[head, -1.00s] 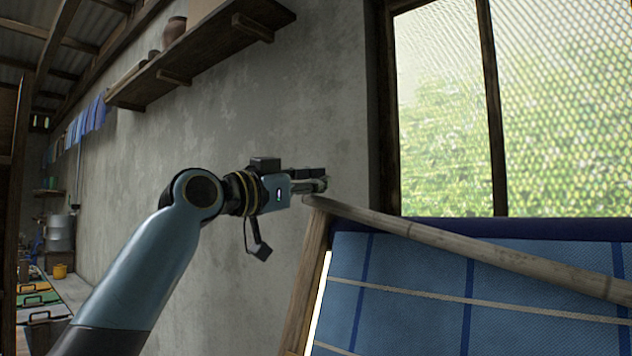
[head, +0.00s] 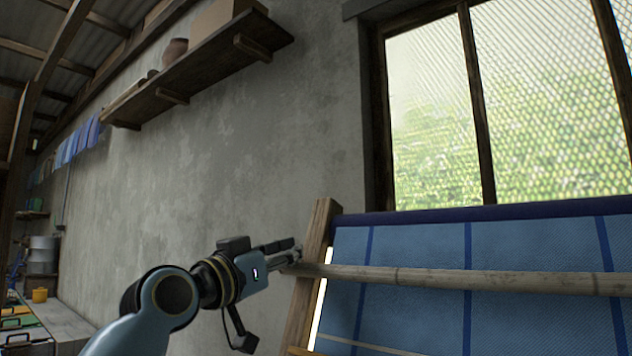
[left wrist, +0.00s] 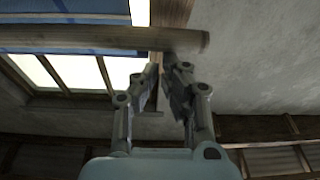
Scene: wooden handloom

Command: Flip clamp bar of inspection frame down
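The clamp bar (head: 450,280) is a long, pale bamboo pole. It lies almost level across the front of the blue cloth frame in the head view, with its left end at my left gripper (head: 291,254). In the left wrist view the bar (left wrist: 95,38) runs across the top, and its blurred end is just beyond my fingertips (left wrist: 162,66). The fingers are a narrow gap apart, tips close together, and I see nothing held between them. The tips are at the bar's end; I cannot tell if they touch it. My right gripper is not in view.
The inspection frame has a wooden left post (head: 312,265) and blue checked cloth (head: 420,248). A mesh window (head: 430,110) is behind it. A grey wall (head: 260,150) with a wooden shelf (head: 200,72) stands behind my arm. A yellow pot (head: 40,295) stands far left.

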